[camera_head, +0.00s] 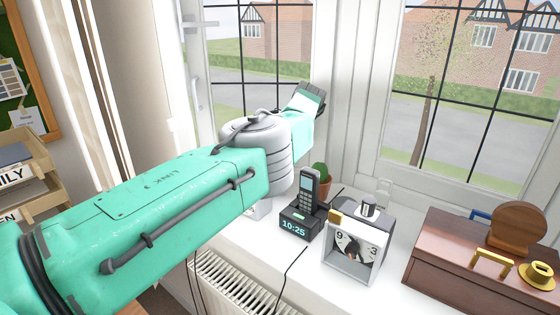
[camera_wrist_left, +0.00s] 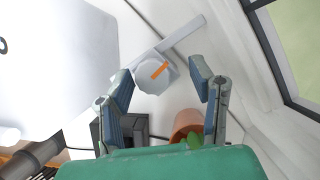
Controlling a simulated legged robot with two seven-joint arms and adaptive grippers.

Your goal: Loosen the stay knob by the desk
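The stay knob (camera_wrist_left: 152,76) is a pale grey, many-sided knob with an orange stripe in the left wrist view. It sits on a thin white stay bar (camera_wrist_left: 187,32) that runs diagonally over the white sill. My left gripper (camera_wrist_left: 161,75) is open, with one finger on each side of the knob in the picture. Gaps show on both sides, wider on the right, and I see no grip on it. I cannot judge its height above the knob. In the head view my left arm reaches to the window and hides the knob. My right gripper is not in view.
A cactus in a terracotta pot (camera_wrist_left: 186,124) and a dark phone dock (camera_wrist_left: 135,126) are close to my left gripper. In the head view a cordless phone (camera_head: 309,187), a clock (camera_head: 356,248) and a brown box (camera_head: 470,260) stand along the sill. A radiator (camera_head: 235,283) is below.

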